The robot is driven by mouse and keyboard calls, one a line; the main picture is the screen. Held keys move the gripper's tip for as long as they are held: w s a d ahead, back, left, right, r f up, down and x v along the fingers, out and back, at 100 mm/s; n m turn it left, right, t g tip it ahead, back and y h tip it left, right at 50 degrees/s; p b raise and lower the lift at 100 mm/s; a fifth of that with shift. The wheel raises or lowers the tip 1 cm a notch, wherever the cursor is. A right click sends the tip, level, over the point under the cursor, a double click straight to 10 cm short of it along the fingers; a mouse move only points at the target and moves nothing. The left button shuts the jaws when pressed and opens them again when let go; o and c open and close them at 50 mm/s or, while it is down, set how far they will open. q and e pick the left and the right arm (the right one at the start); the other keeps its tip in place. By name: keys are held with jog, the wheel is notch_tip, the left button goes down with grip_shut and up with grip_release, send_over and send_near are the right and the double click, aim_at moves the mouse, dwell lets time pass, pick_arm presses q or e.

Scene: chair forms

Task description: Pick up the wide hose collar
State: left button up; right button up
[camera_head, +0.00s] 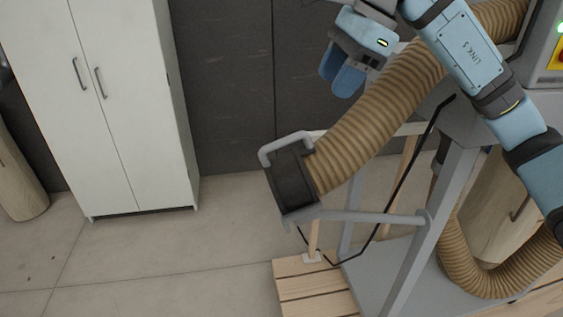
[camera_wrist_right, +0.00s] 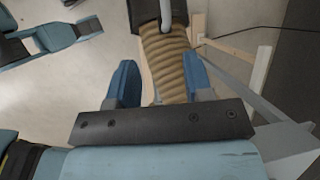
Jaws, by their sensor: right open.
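The wide hose collar (camera_head: 292,180) is a dark, box-like end piece with a grey bar handle, fitted on the lower end of a tan ribbed hose (camera_head: 375,112). In the head view it hangs tilted near the middle. In the right wrist view the dark collar (camera_wrist_right: 150,10) shows at the top edge, beyond the hose. My right gripper (camera_head: 341,72) is open, above and to the right of the collar. In its wrist view the hose lies between the two blue fingers (camera_wrist_right: 160,80) in the picture, but I cannot tell its depth. My left gripper does not show.
A grey machine frame (camera_head: 408,262) with a sloping post and crossbar stands below and right of the collar. A slatted wooden pallet (camera_head: 308,289) lies under it. A white cabinet (camera_head: 105,100) stands at left. The floor (camera_head: 190,255) between is clear.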

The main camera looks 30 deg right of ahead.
aim_at(298, 133)
jog(key=x, duration=0.8)
jog(key=shift+w+r, duration=0.1)
jog(key=shift+w, duration=0.1)
jog(key=shift+w+a+f, duration=0.2)
jog(key=shift+f, duration=0.3)
jog(key=x, duration=0.4)
jog(key=shift+w+a+f+p, duration=0.15)
jog(key=shift+w+f+p, duration=0.05)
jog(key=shift+w+p, duration=0.15)
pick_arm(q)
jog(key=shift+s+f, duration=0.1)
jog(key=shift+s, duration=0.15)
pick_arm(e)
jog(key=shift+s, duration=0.1)
jog(key=shift+r, duration=0.1)
grip_shut()
